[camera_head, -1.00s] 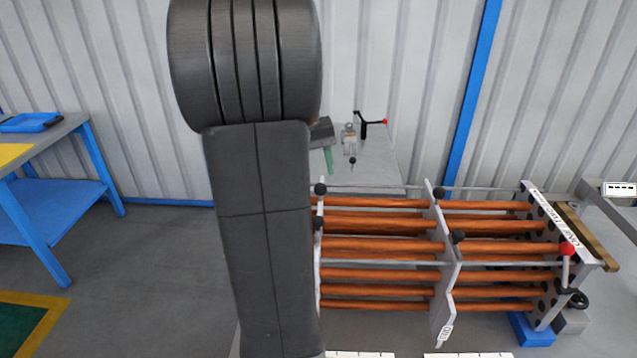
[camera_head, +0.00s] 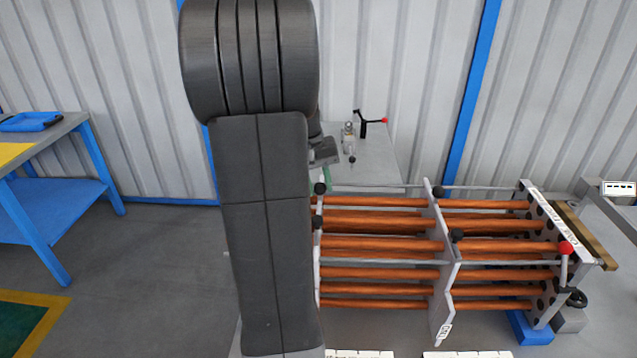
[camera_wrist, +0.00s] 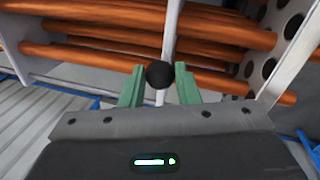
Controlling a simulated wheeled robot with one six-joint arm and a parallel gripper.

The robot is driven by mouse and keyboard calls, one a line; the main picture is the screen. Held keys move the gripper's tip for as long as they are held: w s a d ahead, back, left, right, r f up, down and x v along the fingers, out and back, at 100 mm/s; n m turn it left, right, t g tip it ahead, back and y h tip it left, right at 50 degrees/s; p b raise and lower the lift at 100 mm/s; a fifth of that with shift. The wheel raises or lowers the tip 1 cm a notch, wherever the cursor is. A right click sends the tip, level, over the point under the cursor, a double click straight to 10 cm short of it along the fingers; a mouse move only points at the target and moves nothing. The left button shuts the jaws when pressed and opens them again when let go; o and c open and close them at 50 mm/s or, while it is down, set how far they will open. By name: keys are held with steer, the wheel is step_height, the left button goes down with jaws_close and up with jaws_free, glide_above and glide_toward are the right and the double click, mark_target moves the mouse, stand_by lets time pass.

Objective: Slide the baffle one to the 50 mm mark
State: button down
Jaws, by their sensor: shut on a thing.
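My gripper (camera_wrist: 160,80) has its green fingers closed on either side of a black ball knob (camera_wrist: 160,75) in the wrist view. The knob sits at a thin pale plate edge that runs up between copper tubes. In the head view, my arm hides most of the gripper, near the back knob (camera_head: 320,188) of the left baffle plate (camera_head: 317,270). A second grey baffle plate (camera_head: 443,300) stands upright across the tubes to the right. It has black knobs and a small label I cannot read. I cannot tell which plate is baffle one.
Copper tubes (camera_head: 380,245) run to a holed end plate (camera_head: 545,285) with a red-knobbed lever (camera_head: 566,248). Pale strips (camera_head: 465,354) show at the bottom edge. A grey table (camera_head: 375,165) stands behind, and a blue bench (camera_head: 50,205) at left. Floor between is clear.

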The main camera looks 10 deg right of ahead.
steer(key=d, duration=0.2)
steer(key=s+d, duration=0.1)
steer(key=d, duration=0.2)
steer(key=c, duration=1.1)
jaws_free()
step_height(320, 180, up, 14)
steer(key=a, duration=0.2)
steer(key=shift+a+f, duration=0.2)
steer(key=shift+a, duration=0.15)
